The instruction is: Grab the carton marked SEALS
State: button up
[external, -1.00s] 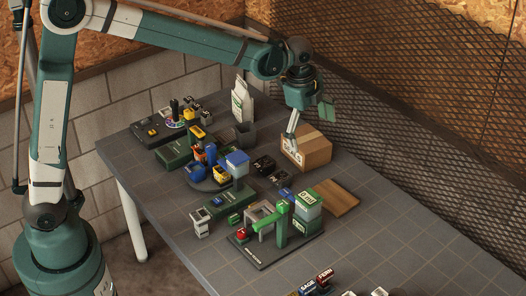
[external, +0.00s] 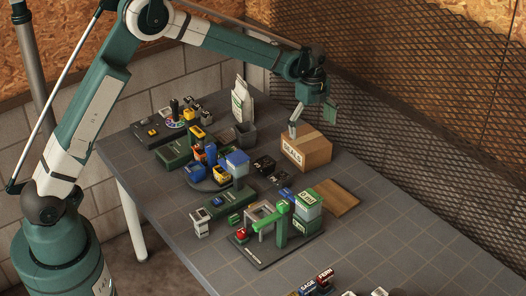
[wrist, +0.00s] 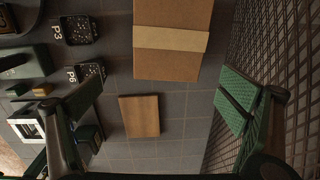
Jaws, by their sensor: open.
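A flat wooden board (external: 337,197) lies just in front of the carton. Small black pots (external: 263,164) stand to its left. A white bag (external: 242,100) and dark bin (external: 244,133) stand behind left. A mesh wall (external: 400,130) rises close on the right.

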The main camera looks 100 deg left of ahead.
aim_at(307, 138)
jog(key=shift+m, duration=0.3)
jog(key=a+f, duration=0.1)
jog(key=s+a+f, duration=0.1)
jog(key=a+f, duration=0.2)
jog(key=a, duration=0.1)
jog(key=shift+s+f, duration=0.3)
jog(key=shift+s, duration=0.05)
jog(key=shift+f, duration=1.25)
jog(key=shift+f, duration=0.1)
jog(key=shift+f+b, duration=0.5)
jog(key=shift+f, duration=2)
jog(key=shift+c, duration=0.6)
jog(key=c, duration=1)
